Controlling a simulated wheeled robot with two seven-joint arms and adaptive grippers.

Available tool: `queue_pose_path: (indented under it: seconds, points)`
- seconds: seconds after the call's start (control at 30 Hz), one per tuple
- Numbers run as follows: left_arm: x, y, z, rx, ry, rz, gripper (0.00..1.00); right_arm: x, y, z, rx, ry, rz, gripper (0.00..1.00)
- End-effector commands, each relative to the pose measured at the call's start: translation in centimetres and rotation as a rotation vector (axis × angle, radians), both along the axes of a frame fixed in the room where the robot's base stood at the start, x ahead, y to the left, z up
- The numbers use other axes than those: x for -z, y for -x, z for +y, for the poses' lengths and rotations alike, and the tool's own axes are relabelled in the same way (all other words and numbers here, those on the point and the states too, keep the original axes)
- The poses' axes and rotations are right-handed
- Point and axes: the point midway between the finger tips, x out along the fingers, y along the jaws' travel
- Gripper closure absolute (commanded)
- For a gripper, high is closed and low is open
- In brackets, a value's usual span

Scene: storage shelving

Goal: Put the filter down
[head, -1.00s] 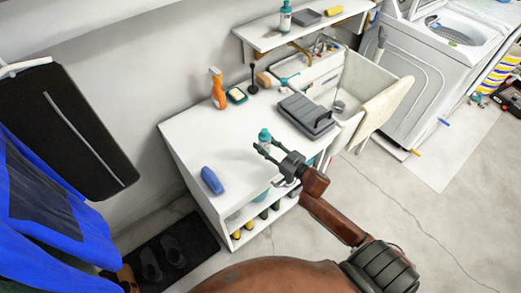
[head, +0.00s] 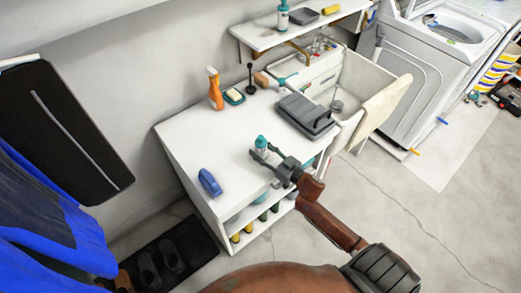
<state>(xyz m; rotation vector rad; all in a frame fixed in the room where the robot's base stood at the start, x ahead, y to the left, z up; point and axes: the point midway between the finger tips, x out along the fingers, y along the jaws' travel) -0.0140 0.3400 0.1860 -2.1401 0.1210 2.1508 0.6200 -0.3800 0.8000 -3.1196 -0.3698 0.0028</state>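A dark grey flat, ridged object with a raised handle-like edge (head: 304,115), which looks like the filter, lies on the white cabinet top (head: 205,140) beside the sink. Nothing is touching it from above. My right gripper (head: 261,153) is in front of it and to its left, over the front part of the cabinet top. Its fingers are apart. A small bottle with a teal cap (head: 261,141) shows at the fingertips; I cannot tell whether they touch it. My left gripper is not in view.
An orange spray bottle (head: 216,93), a soap dish (head: 234,96) and a blue object (head: 209,182) stand on the cabinet top. The sink (head: 352,85) and washing machine (head: 420,80) are to the right. The middle-left of the top is clear.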

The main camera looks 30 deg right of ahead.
Motion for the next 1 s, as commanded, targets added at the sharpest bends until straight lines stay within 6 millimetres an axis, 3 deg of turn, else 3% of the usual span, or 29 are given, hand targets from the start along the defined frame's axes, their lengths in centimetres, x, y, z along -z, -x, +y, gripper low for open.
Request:
queue_pose_path:
  seconds: [0.1, 0.47, 1.0]
  points:
    - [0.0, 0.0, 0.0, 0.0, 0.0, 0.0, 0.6, 0.0, 0.0, 0.0, 0.0, 0.0, 0.0, 0.49]
    - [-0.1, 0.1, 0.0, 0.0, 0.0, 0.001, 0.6, -0.3, 0.3, -0.1, 0.0, -0.001, 0.001, 0.48]
    - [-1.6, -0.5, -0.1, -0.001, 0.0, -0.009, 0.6, -0.3, 9.8, -2.4, 0.002, 0.0, 0.001, 0.48]
